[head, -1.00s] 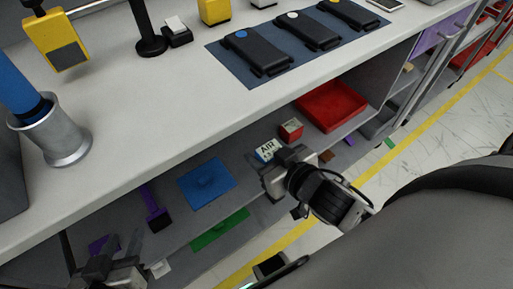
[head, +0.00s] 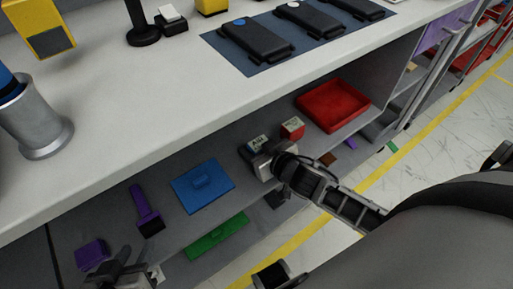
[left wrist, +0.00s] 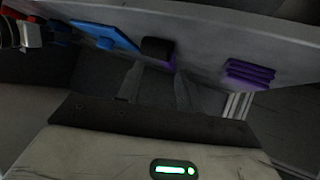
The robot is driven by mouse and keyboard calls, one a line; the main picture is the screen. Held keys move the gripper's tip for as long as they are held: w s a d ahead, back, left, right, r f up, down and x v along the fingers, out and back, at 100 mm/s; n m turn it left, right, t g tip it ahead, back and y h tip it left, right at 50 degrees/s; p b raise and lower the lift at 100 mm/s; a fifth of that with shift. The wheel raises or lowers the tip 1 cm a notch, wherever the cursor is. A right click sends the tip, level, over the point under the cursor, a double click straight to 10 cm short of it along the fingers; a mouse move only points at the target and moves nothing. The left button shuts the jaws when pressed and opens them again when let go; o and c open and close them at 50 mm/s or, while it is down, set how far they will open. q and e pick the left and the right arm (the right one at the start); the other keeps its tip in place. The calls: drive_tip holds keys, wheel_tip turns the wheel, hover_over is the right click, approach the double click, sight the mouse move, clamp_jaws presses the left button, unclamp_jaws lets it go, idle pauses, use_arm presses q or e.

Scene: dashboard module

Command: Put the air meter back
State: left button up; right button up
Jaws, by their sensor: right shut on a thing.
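The air meter (head: 257,142) is a small white box with blue on it and "AIR" lettering. In the head view it stands over the lower shelf, in the jaws of my right gripper (head: 263,155). The gripper is shut on it and hides its lower part. I cannot tell whether the meter touches the shelf. My left gripper (head: 126,268) is at the bottom left of the head view, near the shelf's front edge. In the left wrist view its two fingers (left wrist: 157,88) are apart with nothing between them.
On the lower shelf are a red-and-white box (head: 292,128), a red tray (head: 352,118), a blue mat (head: 225,176), a purple-and-black tool (head: 144,205) and a purple stack (head: 92,254). A green mat (head: 217,237) lies lower. The worktop (head: 130,125) overhangs the shelf.

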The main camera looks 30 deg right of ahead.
use_arm(q)
drive_tip(key=shift+w+r, duration=0.15)
drive_tip(key=shift+r, duration=0.1)
use_arm(e)
drive_tip(key=shift+r, duration=0.15)
drive_tip(key=o, duration=1.1)
drive_tip(key=shift+f, duration=0.2)
use_arm(q)
drive_tip(key=shift+d, duration=0.1)
